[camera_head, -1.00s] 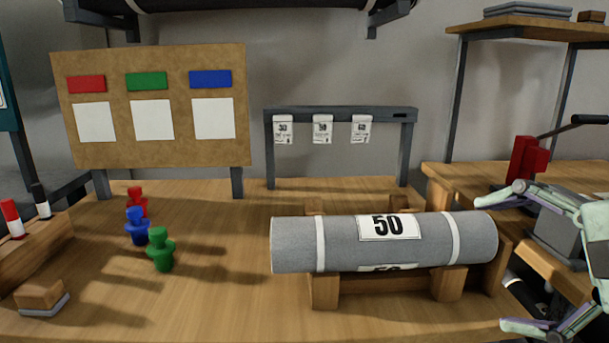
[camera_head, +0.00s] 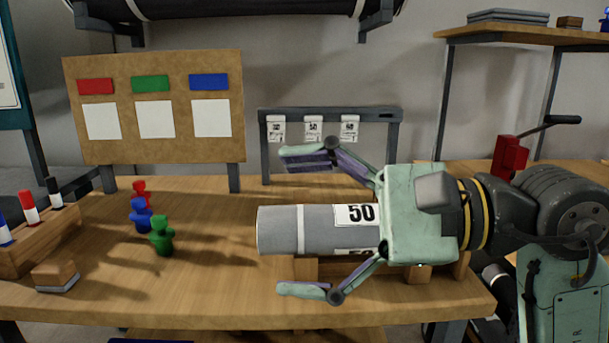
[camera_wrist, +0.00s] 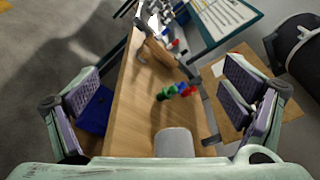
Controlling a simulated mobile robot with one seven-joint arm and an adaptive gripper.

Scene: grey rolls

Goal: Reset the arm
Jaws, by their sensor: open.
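My gripper (camera_head: 306,222) is open and empty, its fingers spread wide and pointing left in the head view. It is in front of the grey roll (camera_head: 280,231) marked 50, which lies sideways on a wooden cradle (camera_head: 306,267). My gripper hides the roll's right part. In the wrist view, the two open fingers of my gripper (camera_wrist: 163,105) stand at the left and right edges. The end of the grey roll (camera_wrist: 174,143) shows between them, low in the picture. I cannot tell the gap between my gripper and the roll.
Red, blue and green pegs (camera_head: 162,236) stand on the table (camera_head: 210,300). A board (camera_head: 150,150) with coloured labels and a rack (camera_head: 330,113) with hanging tags stand behind. A wooden block (camera_head: 56,276) and a marker holder (camera_head: 40,243) are at left.

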